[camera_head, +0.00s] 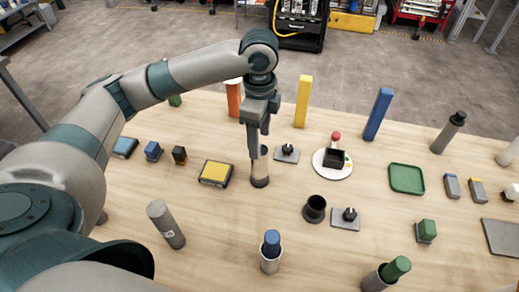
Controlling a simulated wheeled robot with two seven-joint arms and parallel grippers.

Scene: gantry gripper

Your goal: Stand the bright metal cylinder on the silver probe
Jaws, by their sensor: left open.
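My left gripper (259,150) points down over the middle of the table, fingers open. Just below and between its fingers stands a short metallic cylinder (259,178), its upper part partly hidden by the fingers; I cannot tell whether they touch it. A grey cylinder with a small label (167,226) stands slightly tilted in the picture at the front left. A dark grey bottle-like cylinder with a narrower top (447,134) stands at the right. Which of these are the bright metal cylinder and the silver probe I cannot tell for sure. My right gripper is out of view.
A yellow-topped box (215,173) lies left of the gripper. A black cup (315,208), a grey plate with a black knob (346,218) and a white round dish (332,168) are right. Blue (271,242) and green (397,268) cylinders stand in holders in front. Tall blocks stand behind.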

